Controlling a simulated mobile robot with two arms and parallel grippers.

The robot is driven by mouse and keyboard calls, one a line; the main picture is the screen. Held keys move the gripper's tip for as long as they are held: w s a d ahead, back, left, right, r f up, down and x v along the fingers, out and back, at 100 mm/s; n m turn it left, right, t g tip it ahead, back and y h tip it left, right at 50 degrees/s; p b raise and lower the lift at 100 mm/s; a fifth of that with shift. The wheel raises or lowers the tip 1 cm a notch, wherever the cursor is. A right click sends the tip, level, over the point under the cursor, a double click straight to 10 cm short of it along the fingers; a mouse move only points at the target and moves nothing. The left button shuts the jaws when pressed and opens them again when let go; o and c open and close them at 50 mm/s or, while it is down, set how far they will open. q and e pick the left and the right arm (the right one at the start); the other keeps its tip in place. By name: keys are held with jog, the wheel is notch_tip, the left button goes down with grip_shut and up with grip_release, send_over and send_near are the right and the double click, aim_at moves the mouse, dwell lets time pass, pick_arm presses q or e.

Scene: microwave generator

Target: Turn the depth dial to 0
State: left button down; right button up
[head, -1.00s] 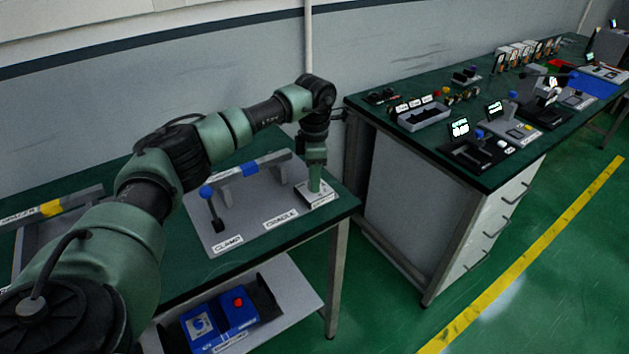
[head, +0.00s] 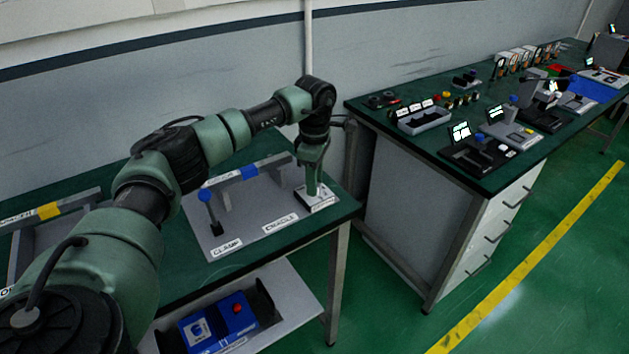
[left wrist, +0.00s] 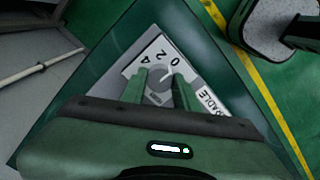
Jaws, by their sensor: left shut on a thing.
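The depth dial (left wrist: 160,79) is a round grey knob on a white plate, seen in the left wrist view with the marks 4, 2 and 0 around it. The 0 lies just beyond the knob, slightly right. A pale line on the knob seems to point toward the 0, but it is too small to be sure. My left gripper (left wrist: 162,86) points down and is shut on the knob, one finger on each side. In the head view the gripper (head: 312,192) stands over the white plate (head: 322,203) and hides the knob. My right gripper is in neither view.
The grey cradle fixture (head: 262,212) with a blue-knobbed clamp lever (head: 206,197) is beside my gripper on the green table. A blue box (head: 222,322) sits on the shelf below. A second bench (head: 440,150) with several devices stands to the right.

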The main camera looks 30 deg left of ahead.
pick_arm(q)
jog(key=shift+r, duration=0.1)
jog(key=c, duration=1.1)
grip_release()
jog(key=shift+o, duration=0.2)
jog(key=shift+r+b, duration=0.8)
jog(key=shift+r, duration=3.05)
